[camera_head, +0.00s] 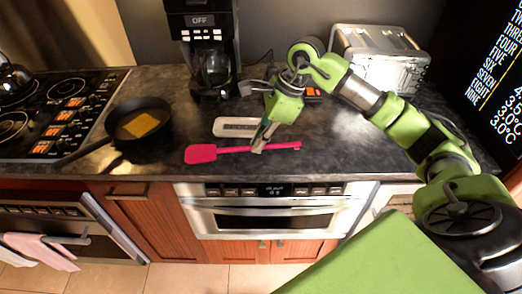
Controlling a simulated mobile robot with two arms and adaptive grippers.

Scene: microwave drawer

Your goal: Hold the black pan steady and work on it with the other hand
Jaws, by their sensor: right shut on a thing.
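The black pan (157,108) stands on the dark counter at the left, beside the stove. A flat yellow-orange square (141,125) lies in it, and its handle (84,151) points toward the lower left. My right gripper (258,148) is over the middle of the counter, well to the right of the pan. It is shut on the handle of a pink spatula (203,153). The spatula's broad head points left, toward the pan, but apart from it. I cannot tell whether the spatula touches the counter. My left gripper is not in view.
A black coffee maker (205,22) stands at the back, and a silver toaster (380,55) at the back right. A white tray-like object (236,127) lies behind the spatula. The stove (40,130) is at the left. A microwave drawer (270,215) sits below the counter, shut.

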